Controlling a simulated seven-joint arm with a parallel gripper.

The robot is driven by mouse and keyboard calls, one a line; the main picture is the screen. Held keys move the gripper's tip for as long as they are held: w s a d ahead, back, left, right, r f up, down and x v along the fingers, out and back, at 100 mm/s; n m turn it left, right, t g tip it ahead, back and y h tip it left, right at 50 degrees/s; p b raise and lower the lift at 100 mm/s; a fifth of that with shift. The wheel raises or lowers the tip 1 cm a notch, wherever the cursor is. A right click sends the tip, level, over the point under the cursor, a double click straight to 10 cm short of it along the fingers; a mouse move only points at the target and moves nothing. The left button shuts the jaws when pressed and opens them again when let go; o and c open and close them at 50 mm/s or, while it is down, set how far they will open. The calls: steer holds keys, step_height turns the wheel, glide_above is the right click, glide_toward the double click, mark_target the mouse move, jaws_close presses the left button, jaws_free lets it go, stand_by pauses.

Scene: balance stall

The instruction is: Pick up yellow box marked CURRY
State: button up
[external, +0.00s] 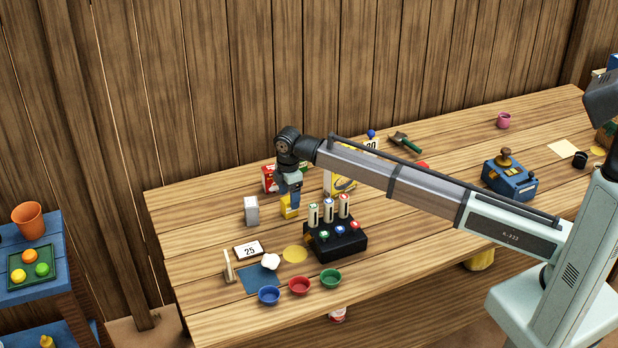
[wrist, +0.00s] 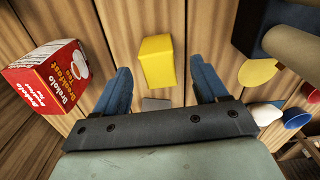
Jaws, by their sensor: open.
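A small plain yellow box (external: 287,209) stands on the table under my gripper (external: 290,194). It also shows in the wrist view (wrist: 157,60), between and beyond the two blue fingers of my gripper (wrist: 162,78). My gripper points down, open, with a gap on each side of the box in the wrist view. No CURRY marking is readable on the faces that show. In the external view the fingers overlap the upper part of the box, and I cannot tell whether they touch it.
A red tea box (wrist: 48,76) stands left in the wrist view. A light grey block (external: 251,211) is left of the yellow box. A larger yellow box (external: 341,184) stands behind, partly hidden by my arm. A black stand (external: 336,245) with upright cylinders is close, front right.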

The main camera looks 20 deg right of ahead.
steer(key=shift+d+f, duration=0.15)
steer(key=shift+f, duration=1.15)
steer(key=shift+d+f, duration=0.1)
steer(key=shift+f, duration=1.2)
steer(key=c, duration=1.1)
